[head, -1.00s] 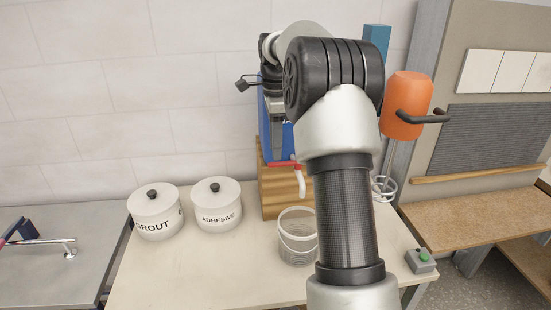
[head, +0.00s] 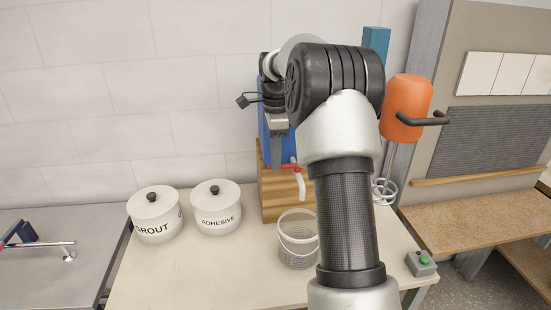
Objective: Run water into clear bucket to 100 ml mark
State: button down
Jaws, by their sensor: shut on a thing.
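The clear bucket (head: 297,258) stands upright on the table below the white spout (head: 301,186) of a blue water container (head: 263,140). I see no water stream, and marks or a water level in the bucket are too small to tell. The tap has a red lever (head: 291,167). My gripper (head: 277,160) reaches down in front of the blue container, its fingertips at the left end of the red lever. It is shut on the lever as far as I can see; the contact is partly hidden. My arm covers the bucket's right edge.
The container rests on a wooden block (head: 277,202). White pots marked GROUT (head: 155,216) and ADHESIVE (head: 216,209) stand to the left. An orange mixer (head: 404,105) is at the right, and a grey box with a green button (head: 420,263) sits at the table's right edge.

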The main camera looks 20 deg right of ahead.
jog(key=s+n, duration=0.1)
jog(key=n, duration=0.1)
jog(key=shift+s+a+n+p, duration=0.1)
jog(key=shift+s+n+p, duration=0.1)
jog(key=shift+n+p, duration=0.1)
jog(key=c, duration=1.8)
grip_release()
jog(key=shift+o, duration=0.2)
jog(key=shift+r, duration=0.1)
notch_tip(320, 180, up, 17)
jog(key=p, duration=0.2)
jog(key=shift+r, duration=0.15)
